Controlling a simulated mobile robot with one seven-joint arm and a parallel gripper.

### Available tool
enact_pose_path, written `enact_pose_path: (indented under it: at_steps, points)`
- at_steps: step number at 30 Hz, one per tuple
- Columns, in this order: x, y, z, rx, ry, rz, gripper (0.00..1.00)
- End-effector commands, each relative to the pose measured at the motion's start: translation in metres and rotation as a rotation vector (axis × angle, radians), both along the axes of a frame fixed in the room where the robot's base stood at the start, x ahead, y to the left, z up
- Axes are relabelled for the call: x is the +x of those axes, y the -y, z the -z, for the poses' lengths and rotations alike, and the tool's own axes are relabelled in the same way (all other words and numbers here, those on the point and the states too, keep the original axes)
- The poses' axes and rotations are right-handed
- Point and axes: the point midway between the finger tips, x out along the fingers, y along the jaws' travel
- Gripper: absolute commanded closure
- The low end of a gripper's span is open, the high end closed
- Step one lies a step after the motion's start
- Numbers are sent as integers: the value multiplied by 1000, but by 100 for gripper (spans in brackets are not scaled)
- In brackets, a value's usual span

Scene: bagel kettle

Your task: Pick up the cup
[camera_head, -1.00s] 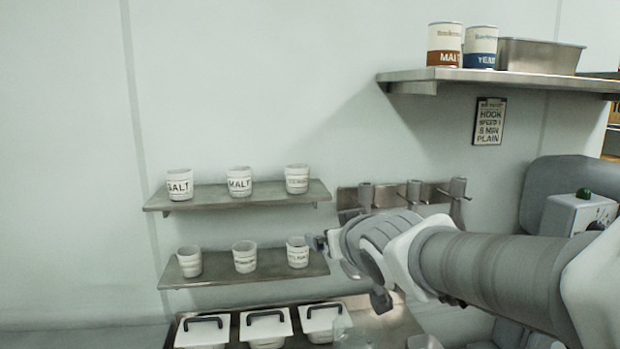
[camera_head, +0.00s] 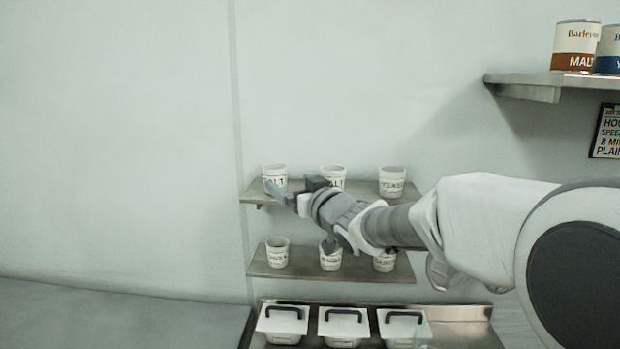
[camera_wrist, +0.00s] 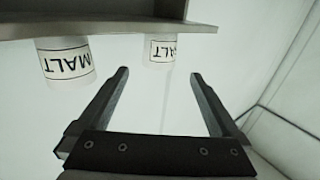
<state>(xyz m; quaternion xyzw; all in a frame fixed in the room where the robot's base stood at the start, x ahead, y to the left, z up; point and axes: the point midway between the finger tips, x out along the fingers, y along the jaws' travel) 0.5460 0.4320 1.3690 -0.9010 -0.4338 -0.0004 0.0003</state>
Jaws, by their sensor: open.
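Three white labelled cups stand on the upper shelf (camera_head: 350,190). The left cup, its label partly hidden and reading "ALT" (camera_head: 272,171), the MALT cup (camera_head: 333,171) and the YEAST cup (camera_head: 391,180) are all upright. My gripper (camera_head: 296,188) is open and empty, in front of the two left cups. In the wrist view the picture is upside down. The left cup (camera_wrist: 160,50) lies ahead, between the lines of my two open fingers (camera_wrist: 160,82), and apart from them. The MALT cup (camera_wrist: 66,62) is outside the left finger.
A lower shelf (camera_head: 300,272) holds three more white cups, including one (camera_head: 277,254) at its left. Lidded white bins (camera_head: 282,322) stand below on a metal surface. A high shelf (camera_head: 530,80) with cans (camera_head: 576,45) is at right. The wall at left is clear.

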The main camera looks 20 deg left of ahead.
Motion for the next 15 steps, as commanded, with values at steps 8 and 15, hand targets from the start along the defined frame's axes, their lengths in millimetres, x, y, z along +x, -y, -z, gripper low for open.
enact_pose_path:
  at_steps: [8,15]
  points:
    - [25,-31,0,-1,-1,0,1]
    - [32,-40,0,-2,-1,0,1]
